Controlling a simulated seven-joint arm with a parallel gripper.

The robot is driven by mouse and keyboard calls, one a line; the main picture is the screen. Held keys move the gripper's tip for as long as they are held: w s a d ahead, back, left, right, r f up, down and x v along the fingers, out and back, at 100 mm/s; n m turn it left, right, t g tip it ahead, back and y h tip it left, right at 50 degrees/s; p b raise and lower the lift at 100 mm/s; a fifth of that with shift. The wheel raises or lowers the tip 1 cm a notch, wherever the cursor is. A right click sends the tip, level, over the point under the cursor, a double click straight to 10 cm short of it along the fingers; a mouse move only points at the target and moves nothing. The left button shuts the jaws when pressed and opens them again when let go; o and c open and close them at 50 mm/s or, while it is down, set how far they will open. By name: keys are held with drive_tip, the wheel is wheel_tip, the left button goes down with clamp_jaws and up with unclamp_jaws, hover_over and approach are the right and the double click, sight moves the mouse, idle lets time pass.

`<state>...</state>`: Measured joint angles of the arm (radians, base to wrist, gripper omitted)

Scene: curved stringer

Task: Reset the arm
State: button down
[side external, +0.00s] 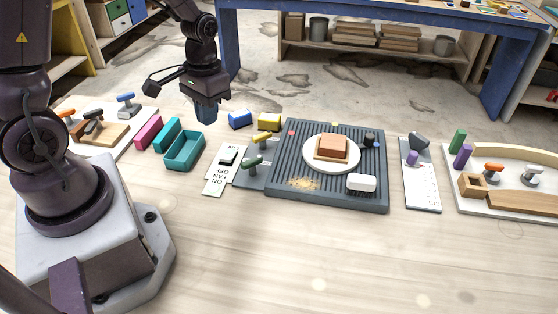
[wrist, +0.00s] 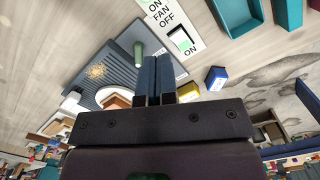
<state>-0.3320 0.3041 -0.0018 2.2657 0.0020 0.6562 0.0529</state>
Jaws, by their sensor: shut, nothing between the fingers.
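My gripper (side external: 205,112) hangs above the table in the side external view, behind and to the right of the teal open box. In the wrist view its two dark blue fingers (wrist: 159,80) are together with nothing between them. No object touches the fingers in either view. My arm reaches over from the left side of the side external view, with the gripper pointing down.
A grey ribbed board (side external: 285,190) bears a white plate (side external: 314,161) with a brown block (side external: 333,147). A teal box (side external: 185,150), blue block (side external: 240,119), yellow block (side external: 270,121) and switch panel (side external: 215,184) stand nearby. The front table is clear.

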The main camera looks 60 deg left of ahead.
drive_tip(key=s+d+r+m+t, duration=0.1)
drive_tip(key=s+d+r+t, duration=0.2)
drive_tip(key=r, duration=0.6)
drive_tip(key=s+d+r+m+t, duration=0.2)
drive_tip(key=d+r, duration=0.4)
drive_tip(key=r, duration=0.4)
drive_tip(key=shift+s+d+t, duration=0.15)
drive_tip(key=shift+s+t, duration=0.65)
drive_tip(key=shift+s, duration=0.45)
drive_tip(key=w+a+f+m+g, duration=0.3)
drive_tip(key=w+a+f, duration=0.3)
drive_tip(key=f, duration=0.3)
drive_tip(key=w+a+f+m+g, duration=0.3)
drive_tip(key=w+a+f+m, duration=0.3)
drive_tip(key=f, duration=0.4)
drive_tip(key=shift+w+a+f+g+h, duration=0.3)
drive_tip(key=shift+w+a, duration=0.4)
drive_tip(key=shift+a, duration=0.35)
